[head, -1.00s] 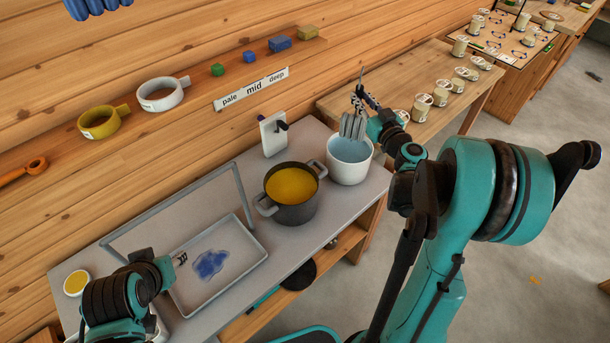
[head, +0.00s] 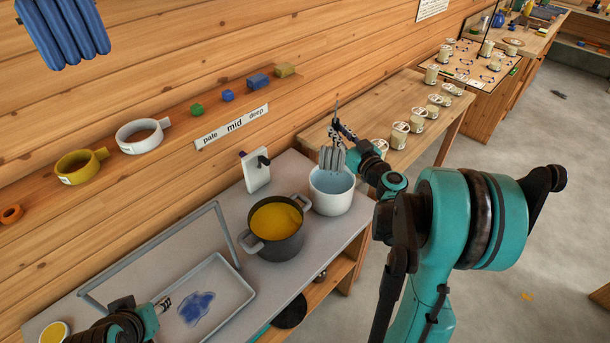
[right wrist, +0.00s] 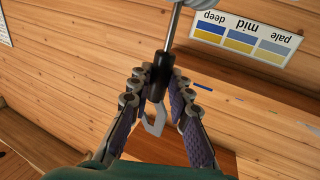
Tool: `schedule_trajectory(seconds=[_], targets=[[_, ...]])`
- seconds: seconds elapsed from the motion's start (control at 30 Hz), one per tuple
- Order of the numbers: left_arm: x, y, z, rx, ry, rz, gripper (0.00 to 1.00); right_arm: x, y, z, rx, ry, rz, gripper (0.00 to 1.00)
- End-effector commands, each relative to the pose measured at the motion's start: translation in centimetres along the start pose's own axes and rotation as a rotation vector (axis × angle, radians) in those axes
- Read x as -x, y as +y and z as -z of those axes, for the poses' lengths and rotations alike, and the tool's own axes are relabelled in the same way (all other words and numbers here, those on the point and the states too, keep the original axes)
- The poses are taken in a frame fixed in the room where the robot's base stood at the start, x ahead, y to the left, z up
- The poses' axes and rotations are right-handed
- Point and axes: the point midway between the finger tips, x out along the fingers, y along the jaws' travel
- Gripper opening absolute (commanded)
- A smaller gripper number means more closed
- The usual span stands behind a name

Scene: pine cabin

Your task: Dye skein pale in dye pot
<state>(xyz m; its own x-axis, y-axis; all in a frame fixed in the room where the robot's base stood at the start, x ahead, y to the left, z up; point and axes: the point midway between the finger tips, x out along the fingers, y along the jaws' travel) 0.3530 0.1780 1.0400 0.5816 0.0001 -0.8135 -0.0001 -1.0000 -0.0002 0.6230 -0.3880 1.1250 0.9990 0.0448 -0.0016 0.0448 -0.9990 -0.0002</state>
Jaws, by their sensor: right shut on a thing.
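The skein (head: 332,158) is pale grey and hangs from a tool in my right gripper (head: 350,134). In the right wrist view my gripper (right wrist: 160,88) is shut on the tool's black handle (right wrist: 162,72); a metal rod leads from it to a pale thing at the top edge. The skein is over the white pot (head: 330,201) of pale blue liquid; I cannot tell whether its lower end touches the liquid. The dark dye pot (head: 275,246) beside it holds yellow dye. My left gripper (head: 164,303) is over the tray, its opening too small to judge.
A tray (head: 236,303) with a blue patch and a rail (head: 150,256) stand left of the pots. A white device (head: 256,173) stands behind. A pale-mid-deep sign (head: 232,128) is on the wall. Lidded jars (head: 399,136) stand on the bench at right.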

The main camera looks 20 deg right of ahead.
Motion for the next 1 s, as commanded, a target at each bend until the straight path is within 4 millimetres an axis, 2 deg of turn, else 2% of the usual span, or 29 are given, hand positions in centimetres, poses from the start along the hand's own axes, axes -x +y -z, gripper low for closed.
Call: schedule_trajectory(seconds=[0.13,0.27,0.4,0.5,0.6,0.7,0.87,1.0], targets=[[0.0,0.0,0.0,0.0,0.0,0.0,0.4,-0.6,-3.7,0.2,0.0,0.0,0.148,0.0],[-0.1,0.0,-0.1,0.0,0.0,0.0,0.4,-0.3,-9.3,0.5,0.0,0.0,0.385,0.0],[-0.1,0.0,-0.1,0.0,0.0,0.0,0.4,1.6,-15.2,0.9,0.001,0.0,0.658,0.0],[-0.2,0.0,-0.1,0.0,0.0,0.0,0.4,3.5,-18.3,1.2,0.001,0.0,0.822,0.0],[-0.2,0.0,-0.1,0.0,0.0,0.0,0.4,5.2,-20.3,1.4,0.001,0.0,0.943,0.0],[-0.2,0.0,-0.2,0.0,0.0,0.0,0.4,6.2,-21.3,1.4,0.002,0.0,1.013,0.0],[-0.6,0.0,-0.4,0.0,0.0,0.0,0.4,6.8,-21.7,0.8,0.002,0.0,1.045,0.0],[-1.4,0.0,-1.0,0.0,0.0,0.0,0.4,6.8,-21.7,-0.5,0.002,0.0,1.044,0.0]])
